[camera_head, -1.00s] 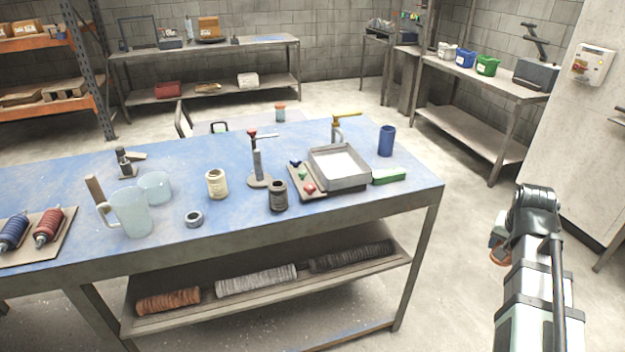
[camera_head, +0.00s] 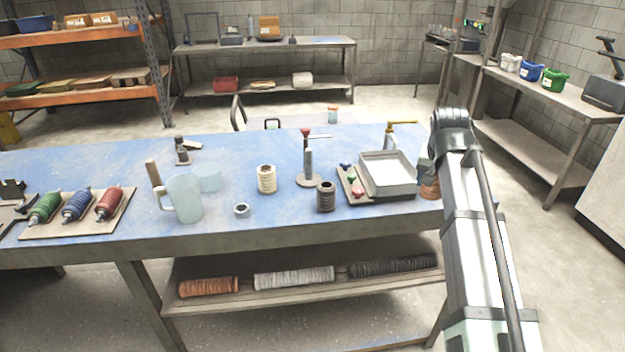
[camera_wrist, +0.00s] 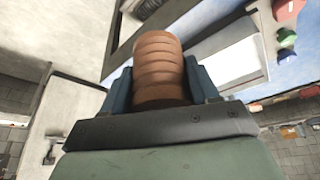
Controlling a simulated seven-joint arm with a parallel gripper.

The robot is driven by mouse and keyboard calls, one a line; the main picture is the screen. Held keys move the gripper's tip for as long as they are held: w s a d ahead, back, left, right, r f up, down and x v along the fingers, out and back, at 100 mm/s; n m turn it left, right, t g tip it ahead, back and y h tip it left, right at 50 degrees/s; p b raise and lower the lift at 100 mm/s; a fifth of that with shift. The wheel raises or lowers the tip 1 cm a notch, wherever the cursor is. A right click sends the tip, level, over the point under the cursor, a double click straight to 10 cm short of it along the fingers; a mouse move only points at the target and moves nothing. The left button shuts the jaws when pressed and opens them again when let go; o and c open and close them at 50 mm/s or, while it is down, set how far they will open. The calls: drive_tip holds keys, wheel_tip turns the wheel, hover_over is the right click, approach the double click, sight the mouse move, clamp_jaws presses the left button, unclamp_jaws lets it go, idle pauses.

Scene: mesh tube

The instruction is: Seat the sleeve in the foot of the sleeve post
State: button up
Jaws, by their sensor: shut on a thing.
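An orange-brown ribbed sleeve (camera_wrist: 158,70) fills the middle of the wrist view, between the two blue fingers of my gripper (camera_wrist: 160,88), which is shut on it. In the head view the sleeve (camera_head: 429,191) shows as a small orange patch beside my wrist, at the table's right end; my gripper (camera_head: 426,175) is mostly hidden there by my own arm. An upright grey post (camera_head: 308,166) on a round foot (camera_head: 309,182), with a red knob and side rod at its top, stands left of the tray; it looks like the sleeve post. My gripper is well right of it.
A metal tray (camera_head: 388,190) and a board with coloured knobs (camera_head: 347,182) lie between my gripper and the post. A dark spool (camera_head: 326,197), cream spool (camera_head: 267,180), grey ring (camera_head: 242,210) and clear jug (camera_head: 184,198) stand left. A yellow-topped tap-like fixture (camera_head: 390,137) stands behind the tray.

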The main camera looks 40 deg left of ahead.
drive_tip(key=s+a+r+n+y, duration=0.1)
drive_tip(key=a+r+n, duration=0.2)
drive_tip(key=a, duration=1)
drive_tip(key=s+a+r+n+y, duration=0.1)
drive_tip(key=a+r+n, duration=0.15)
drive_tip(key=a, duration=1.05)
wheel_tip(320, 180, up, 4)
drive_tip(key=n+g, duration=0.2)
drive_tip(key=n, duration=0.2)
hover_over(310, 162)
drive_tip(key=shift+n+y, duration=0.6)
drive_tip(key=shift+n, duration=0.05)
drive_tip(key=f, duration=1.2)
drive_tip(key=a+f, duration=0.1)
drive_tip(key=f, duration=0.4)
drive_tip(key=shift+w+f, duration=0.3)
drive_tip(key=shift+f, duration=0.1)
drive_tip(key=shift+f, duration=0.3)
drive_tip(key=o, duration=1.1)
drive_tip(key=shift+d+f+g, duration=0.1)
drive_tip(key=shift+f+g, duration=0.1)
drive_tip(key=shift+g, duration=0.1)
drive_tip(key=shift+s, duration=0.1)
drive_tip(key=v, duration=1.2)
drive_tip(key=shift+r, duration=0.5)
